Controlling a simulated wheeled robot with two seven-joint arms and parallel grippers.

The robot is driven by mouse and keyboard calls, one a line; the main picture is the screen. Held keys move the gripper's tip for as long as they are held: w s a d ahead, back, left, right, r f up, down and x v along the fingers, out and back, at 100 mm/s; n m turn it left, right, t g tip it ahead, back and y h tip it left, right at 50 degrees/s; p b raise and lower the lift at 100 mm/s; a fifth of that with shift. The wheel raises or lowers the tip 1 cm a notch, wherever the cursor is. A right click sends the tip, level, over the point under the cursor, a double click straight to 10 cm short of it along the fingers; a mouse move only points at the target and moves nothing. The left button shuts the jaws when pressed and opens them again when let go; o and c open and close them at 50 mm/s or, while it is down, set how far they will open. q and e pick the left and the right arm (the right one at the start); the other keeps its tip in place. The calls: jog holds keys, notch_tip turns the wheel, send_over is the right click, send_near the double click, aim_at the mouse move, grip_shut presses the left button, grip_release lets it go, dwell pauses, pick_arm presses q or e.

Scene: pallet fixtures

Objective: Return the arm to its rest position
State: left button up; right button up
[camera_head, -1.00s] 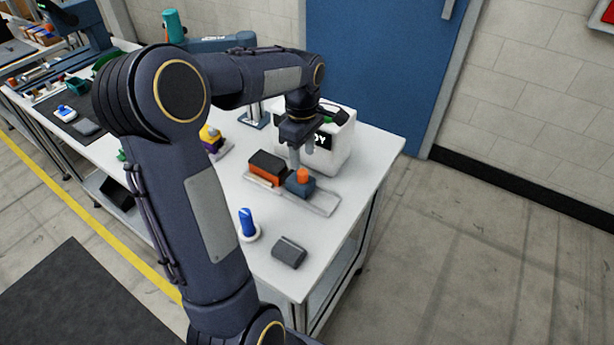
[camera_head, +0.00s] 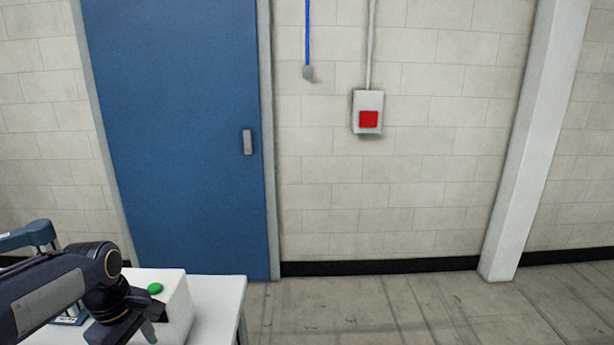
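My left arm comes in from the left at the bottom left corner, dark with a rounded wrist joint. My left gripper (camera_head: 128,328) is at the lower left, in front of a white box (camera_head: 178,310) with a green button on top. Its fingers are cut off by the bottom edge, so I cannot tell whether it is open or holds anything. My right gripper is not in view.
A white table (camera_head: 222,305) carries the box at the lower left. Behind stand a blue door (camera_head: 180,140) and a block wall with a red-button box (camera_head: 368,112). A white column (camera_head: 525,140) stands at the right. Concrete floor right of the table is clear.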

pick_arm(q)
jog(key=s+d+m+t+h, duration=0.3)
jog(key=s+d+m+t, duration=0.1)
jog(key=s+d+m, duration=1)
jog(key=shift+s+f+t, duration=0.25)
jog(key=shift+s+t, duration=0.05)
jog(key=shift+s, duration=0.65)
